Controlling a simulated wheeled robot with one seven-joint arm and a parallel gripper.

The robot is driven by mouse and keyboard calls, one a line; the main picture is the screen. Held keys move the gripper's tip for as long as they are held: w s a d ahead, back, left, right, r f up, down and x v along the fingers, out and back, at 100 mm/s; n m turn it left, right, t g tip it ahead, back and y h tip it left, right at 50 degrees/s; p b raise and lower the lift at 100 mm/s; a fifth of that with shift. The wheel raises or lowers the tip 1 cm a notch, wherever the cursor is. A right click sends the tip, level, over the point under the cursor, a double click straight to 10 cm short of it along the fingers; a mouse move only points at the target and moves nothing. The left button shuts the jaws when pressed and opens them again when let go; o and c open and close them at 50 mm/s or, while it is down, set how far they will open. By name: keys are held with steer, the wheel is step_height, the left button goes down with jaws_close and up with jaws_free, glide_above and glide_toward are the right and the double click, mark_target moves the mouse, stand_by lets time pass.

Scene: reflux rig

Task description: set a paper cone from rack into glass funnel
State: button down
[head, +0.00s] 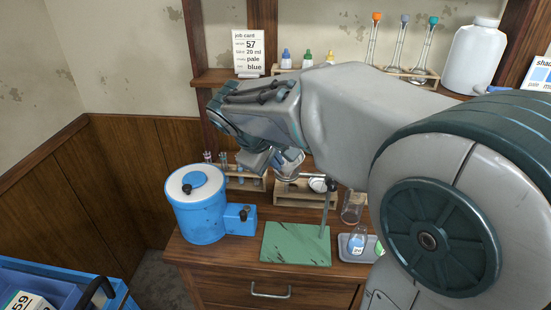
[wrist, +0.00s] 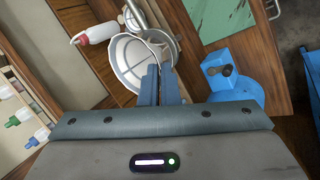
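My gripper (wrist: 160,70) reaches down over the bench, its two blue fingers close together. They appear shut on the wall of a white paper cone (wrist: 130,62), its open mouth facing the wrist camera. Beyond the cone, a round pale rim (wrist: 162,42), likely the glass funnel, is partly hidden by it. In the head view the cone (head: 291,157) is beside the fingertips, above the wooden rack (head: 305,198). Another white piece (head: 318,185) shows at the rack. Whether the cone touches the funnel cannot be told.
A metal rod (head: 326,210) stands at the green mat (head: 296,245). A blue vessel (head: 200,212) is at left, a test tube rack (head: 245,180) behind. A glass beaker (head: 352,206) and a tray (head: 350,254) with bottles are at right. A shelf runs above.

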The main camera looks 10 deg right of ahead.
steer(key=shift+f, duration=0.5)
steer(key=c, duration=1.6)
jaws_free()
steer(key=shift+r, duration=0.2)
steer(key=shift+r+p, duration=2)
steer(key=shift+r, duration=0.85)
